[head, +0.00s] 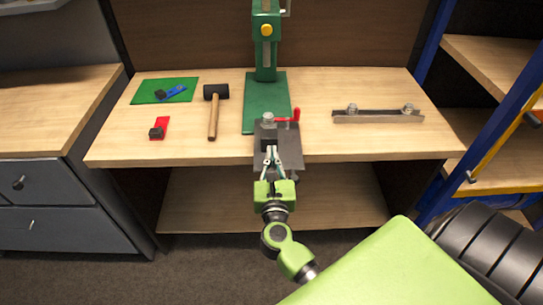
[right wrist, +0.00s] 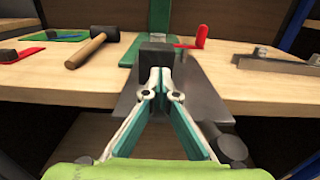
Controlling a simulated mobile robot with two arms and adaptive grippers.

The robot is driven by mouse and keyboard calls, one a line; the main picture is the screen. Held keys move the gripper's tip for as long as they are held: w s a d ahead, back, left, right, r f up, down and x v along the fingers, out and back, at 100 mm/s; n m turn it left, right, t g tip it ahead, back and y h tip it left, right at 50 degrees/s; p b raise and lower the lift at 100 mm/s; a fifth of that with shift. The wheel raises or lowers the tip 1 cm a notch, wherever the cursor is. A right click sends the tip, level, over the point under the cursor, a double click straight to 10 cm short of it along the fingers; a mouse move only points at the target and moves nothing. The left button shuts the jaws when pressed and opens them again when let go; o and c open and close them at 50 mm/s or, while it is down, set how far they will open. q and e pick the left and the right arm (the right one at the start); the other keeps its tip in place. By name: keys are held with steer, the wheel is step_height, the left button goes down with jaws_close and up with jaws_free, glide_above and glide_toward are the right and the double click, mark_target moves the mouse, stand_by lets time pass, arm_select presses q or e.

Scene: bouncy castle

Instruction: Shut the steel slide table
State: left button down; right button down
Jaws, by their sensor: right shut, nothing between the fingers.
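The steel slide table (head: 291,148) is a dark grey plate at the front edge of the wooden bench, at the foot of the green press (head: 265,100). Its near end juts out past the bench edge. A dark block stands on it, and a red lever (head: 289,116) lies behind. In the right wrist view the plate (right wrist: 205,95) spreads under the gripper. My right gripper (head: 271,150) is shut and empty, with its fingertips at the near face of the dark block (right wrist: 153,58); I cannot tell whether they touch. My left gripper is not in view.
A mallet (head: 213,115), a green mat (head: 165,91) with a blue tool and a red item (head: 159,128) lie left of the press. A metal bar (head: 378,116) with bolts lies right. A blue-framed shelf (head: 490,125) stands at right, drawers (head: 60,205) at left.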

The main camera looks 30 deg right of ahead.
mark_target(270, 126)
steer(key=x, duration=1.2)
steer(key=shift+a, duration=0.1)
arm_select(q)
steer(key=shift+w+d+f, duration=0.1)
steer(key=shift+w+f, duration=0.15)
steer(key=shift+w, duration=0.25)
steer(key=shift+b, duration=0.3)
